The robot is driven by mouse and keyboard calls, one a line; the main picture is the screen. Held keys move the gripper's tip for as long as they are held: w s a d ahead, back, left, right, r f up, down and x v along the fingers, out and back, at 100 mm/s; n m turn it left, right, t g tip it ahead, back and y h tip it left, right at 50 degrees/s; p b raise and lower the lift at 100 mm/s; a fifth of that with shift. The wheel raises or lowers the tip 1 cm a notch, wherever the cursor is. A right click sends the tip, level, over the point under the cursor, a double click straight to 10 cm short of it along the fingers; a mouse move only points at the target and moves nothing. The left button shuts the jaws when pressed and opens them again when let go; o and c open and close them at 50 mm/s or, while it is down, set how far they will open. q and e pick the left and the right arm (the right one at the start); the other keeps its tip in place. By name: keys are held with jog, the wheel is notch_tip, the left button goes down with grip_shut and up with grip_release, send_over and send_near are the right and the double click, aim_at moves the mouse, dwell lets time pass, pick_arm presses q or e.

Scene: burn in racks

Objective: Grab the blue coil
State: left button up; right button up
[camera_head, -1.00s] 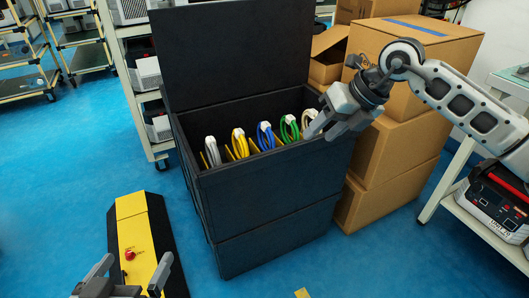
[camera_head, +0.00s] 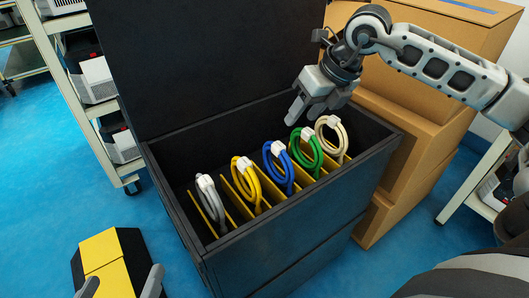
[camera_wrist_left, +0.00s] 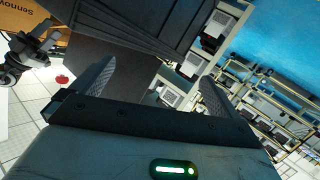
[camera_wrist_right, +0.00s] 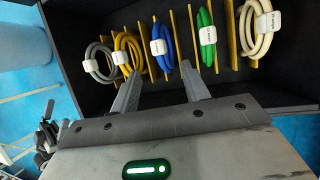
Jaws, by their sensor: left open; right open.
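The blue coil (camera_head: 279,167) stands in the middle slot of a black open bin, between the yellow coil (camera_head: 246,180) and the green coil (camera_head: 307,152). It also shows in the right wrist view (camera_wrist_right: 163,53), with a white label band. My right gripper (camera_head: 294,114) is open and empty above the bin, over the blue and green coils and apart from them. In the right wrist view its fingers (camera_wrist_right: 160,88) point toward the blue and green coils. My left gripper (camera_head: 122,284) is open and empty at the lower left, outside the bin; its fingers show in the left wrist view (camera_wrist_left: 152,82).
A grey coil (camera_head: 209,198) and a cream coil (camera_head: 331,137) fill the outer slots, with yellow dividers between coils. The bin's raised black lid (camera_head: 200,60) stands behind. Cardboard boxes (camera_head: 425,130) are on the right, a shelf cart (camera_head: 75,90) on the left.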

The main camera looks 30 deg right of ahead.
aim_at(282, 147)
jog(key=b+x, duration=0.1)
jog(key=x, duration=0.5)
jog(key=b+x, duration=0.1)
jog(key=x, duration=0.2)
jog(key=shift+s+a+f+b, duration=0.15)
jog(key=shift+a+f+b, duration=0.05)
jog(key=shift+f+b, duration=0.2)
jog(key=b+x, duration=0.2)
jog(key=x, duration=0.2)
jog(key=shift+a+f, duration=0.2)
jog(key=shift+f, duration=0.45)
grip_shut()
pick_arm(q)
jog(key=shift+s+d+r+n+t+h, duration=0.15)
jog(key=shift+d+r+n+t+h, duration=0.5)
jog(key=shift+r+n+h, duration=0.3)
